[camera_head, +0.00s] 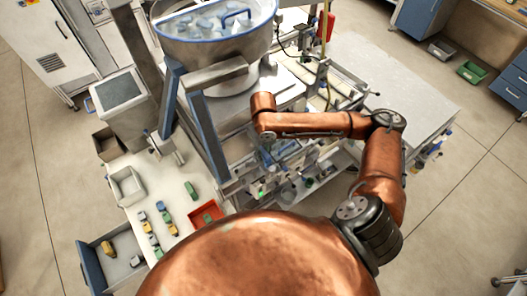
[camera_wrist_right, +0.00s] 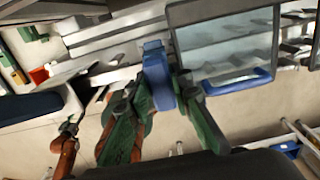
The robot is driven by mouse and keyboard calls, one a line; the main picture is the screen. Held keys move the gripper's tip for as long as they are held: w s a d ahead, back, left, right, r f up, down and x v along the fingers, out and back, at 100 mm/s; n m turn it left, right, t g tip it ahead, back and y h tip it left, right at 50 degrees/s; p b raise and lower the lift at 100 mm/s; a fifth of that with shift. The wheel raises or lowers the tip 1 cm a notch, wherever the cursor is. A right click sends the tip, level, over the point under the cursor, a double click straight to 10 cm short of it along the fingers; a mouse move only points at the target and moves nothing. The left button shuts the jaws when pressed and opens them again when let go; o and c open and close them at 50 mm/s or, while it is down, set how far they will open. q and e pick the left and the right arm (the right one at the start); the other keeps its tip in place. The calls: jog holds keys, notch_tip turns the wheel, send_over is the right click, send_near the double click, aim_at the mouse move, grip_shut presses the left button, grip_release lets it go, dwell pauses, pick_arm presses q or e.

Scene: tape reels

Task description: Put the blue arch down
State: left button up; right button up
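The blue arch (camera_wrist_right: 158,78) is between the two green fingers of my right gripper (camera_wrist_right: 160,92) in the right wrist view. The fingers lie against its two sides, and its far end sticks out past them. In the head view my right gripper (camera_head: 268,148) hangs below the copper wrist, over the cluttered front of the machine. The arch is too small there to make out clearly. What lies directly under it is hard to tell. My left gripper is not identifiable in either view.
A white table (camera_head: 172,182) at left carries several small green, yellow and blue-grey pieces, a red tray (camera_head: 207,216) and a grey bin (camera_head: 127,186). A large metal bowl (camera_head: 212,50) stands behind. A blue-edged panel (camera_wrist_right: 228,45) is close right of the arch in the wrist view.

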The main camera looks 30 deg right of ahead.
aim_at(263, 152)
jog(key=o, duration=0.5)
jog(key=shift+c, duration=0.2)
jog(key=shift+r, duration=0.55)
notch_tip(263, 152, up, 11)
jog(key=b, duration=0.2)
jog(key=shift+a, duration=0.1)
